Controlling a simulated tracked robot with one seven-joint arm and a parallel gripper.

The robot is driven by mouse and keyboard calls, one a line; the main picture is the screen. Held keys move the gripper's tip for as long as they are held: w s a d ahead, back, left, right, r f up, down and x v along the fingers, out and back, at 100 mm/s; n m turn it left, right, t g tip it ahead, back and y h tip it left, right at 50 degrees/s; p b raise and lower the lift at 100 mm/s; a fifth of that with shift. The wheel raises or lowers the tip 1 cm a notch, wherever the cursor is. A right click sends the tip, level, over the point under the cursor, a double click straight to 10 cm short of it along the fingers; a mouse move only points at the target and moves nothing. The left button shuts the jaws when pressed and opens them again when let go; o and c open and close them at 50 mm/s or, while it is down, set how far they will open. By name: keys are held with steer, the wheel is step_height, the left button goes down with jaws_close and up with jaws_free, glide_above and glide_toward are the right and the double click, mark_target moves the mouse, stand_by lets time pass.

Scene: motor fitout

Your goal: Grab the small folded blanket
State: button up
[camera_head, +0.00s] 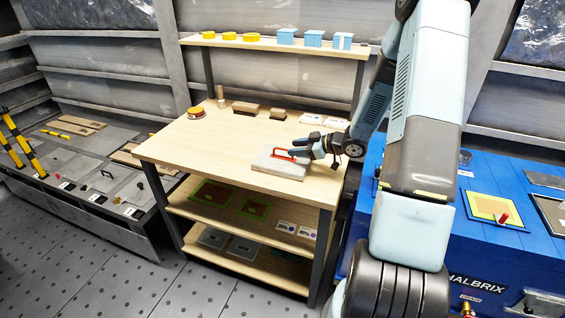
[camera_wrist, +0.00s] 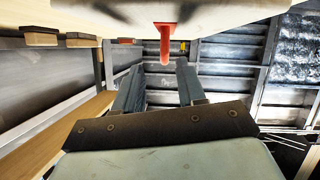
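The small folded blanket (camera_head: 278,166) appears to be the pale grey, flat, rounded block lying on the wooden table top. A red handle or strap (camera_head: 290,154) stands on its upper face. In the wrist view the blanket's pale surface (camera_wrist: 205,15) fills the top edge, with the red handle (camera_wrist: 165,40) projecting from it. My gripper (camera_head: 303,147) is just right of the handle, low over the blanket. In the wrist view its two fingers (camera_wrist: 160,72) are apart, with the handle's end in line with the gap. Whether either finger touches the handle cannot be told.
The wooden table (camera_head: 180,144) also holds a round orange-topped item (camera_head: 196,112), brown blocks (camera_head: 246,107) and white cards (camera_head: 324,120). Yellow discs and blue boxes (camera_head: 313,38) stand on the shelf above. A blue chest (camera_head: 480,250) stands right of the table.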

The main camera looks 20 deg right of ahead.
mark_target(283, 156)
steer(key=shift+s+a+x, duration=0.1)
steer(key=shift+s+x, duration=0.05)
steer(key=shift+x, duration=1.3)
steer(key=shift+s+a+x, duration=0.1)
steer(key=shift+x, duration=1.3)
jaws_close()
